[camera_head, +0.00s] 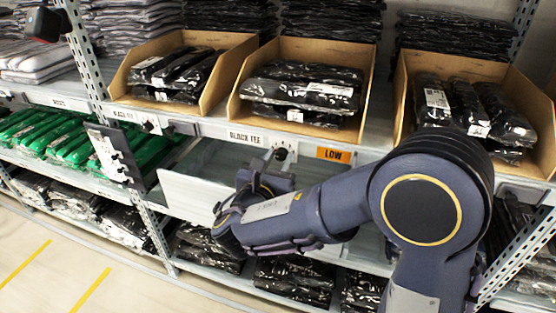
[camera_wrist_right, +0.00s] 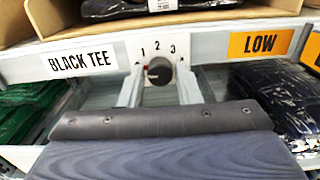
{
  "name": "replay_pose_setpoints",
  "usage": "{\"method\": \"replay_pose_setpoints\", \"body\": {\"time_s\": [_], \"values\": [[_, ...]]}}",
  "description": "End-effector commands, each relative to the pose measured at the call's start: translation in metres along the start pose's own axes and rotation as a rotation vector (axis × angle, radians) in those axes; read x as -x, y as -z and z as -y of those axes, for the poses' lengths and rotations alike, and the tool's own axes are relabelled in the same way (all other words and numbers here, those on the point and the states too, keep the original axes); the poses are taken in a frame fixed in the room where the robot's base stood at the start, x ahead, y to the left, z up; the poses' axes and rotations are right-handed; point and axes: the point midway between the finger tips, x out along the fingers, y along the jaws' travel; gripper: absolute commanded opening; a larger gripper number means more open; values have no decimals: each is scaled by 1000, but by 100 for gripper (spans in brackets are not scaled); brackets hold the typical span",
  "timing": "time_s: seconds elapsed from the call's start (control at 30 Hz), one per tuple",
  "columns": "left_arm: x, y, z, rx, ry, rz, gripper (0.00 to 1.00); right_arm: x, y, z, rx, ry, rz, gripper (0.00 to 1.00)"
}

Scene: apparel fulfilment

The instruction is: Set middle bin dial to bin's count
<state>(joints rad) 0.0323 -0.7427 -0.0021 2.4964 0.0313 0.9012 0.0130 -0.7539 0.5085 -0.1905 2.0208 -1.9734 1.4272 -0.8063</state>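The middle bin (camera_head: 238,107) is an open cardboard bin holding stacked black bagged tees (camera_head: 305,88). A long pack lies on top of others, and the full number is hard to tell. Its dial (camera_wrist_right: 159,71) is a dark round knob on a white plate marked 1, 2, 3, below the bin on the shelf edge. The knob's pointer direction is unclear. My right gripper (camera_wrist_right: 160,90) is open, with one finger on each side of the knob and slightly below it. I cannot tell whether they touch it. My left gripper is in neither view.
A BLACK TEE label (camera_wrist_right: 82,63) is left of the dial and an orange LOW tag (camera_wrist_right: 261,43) right of it. Similar bins stand left (camera_head: 222,84) and right (camera_head: 401,90). Below are green packs (camera_head: 40,135). A dark panel (camera_head: 126,150) sticks out at the left post.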

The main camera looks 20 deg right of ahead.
Motion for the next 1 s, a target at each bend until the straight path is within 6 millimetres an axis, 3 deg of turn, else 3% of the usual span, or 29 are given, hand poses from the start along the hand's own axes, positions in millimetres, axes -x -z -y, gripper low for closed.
{"method": "replay_pose_setpoints", "body": {"time_s": [0.03, 0.2, 0.57, 1.0], "values": [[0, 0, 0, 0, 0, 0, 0, 0, 0, 0, 0, 0, 0, 24], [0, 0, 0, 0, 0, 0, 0, 0, 0, 0, 0, 0, 0, 2], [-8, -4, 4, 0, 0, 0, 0, 0, 2, 0, -61, 0, -1, 1], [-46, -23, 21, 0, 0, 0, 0, 0, 6, 0, -407, -1, 0, 1]]}}
